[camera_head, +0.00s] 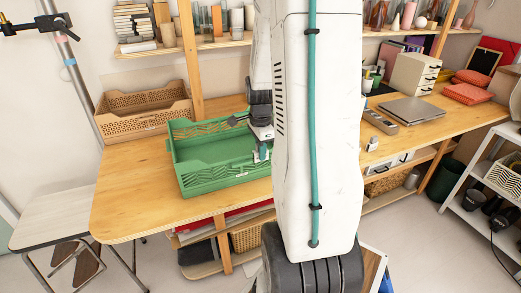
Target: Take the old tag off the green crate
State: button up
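The green crate (215,182) stands on the wooden table, left of my arm. Its walls have wavy slots, and my arm hides its right end. My gripper (255,137) is over the right part of the crate, by its far and right walls. Dark and pale grey parts of the gripper show there, small and partly hidden by my arm. I cannot tell whether its fingers are apart or hold anything. I cannot make out the old tag for sure among the pale patches near the gripper.
A tan slotted crate (145,112) stands behind and left of the green one. A closed laptop (413,110) and a drawer box (413,74) are on the table at right. A wooden post (191,60) rises behind the green crate. The table's front left is bare.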

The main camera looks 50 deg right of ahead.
grip_shut()
jog(key=shift+r, duration=0.65)
dwell(1.2)
jog(key=shift+r, duration=1.25)
jog(key=shift+r, duration=1.3)
jog(key=shift+r, duration=2)
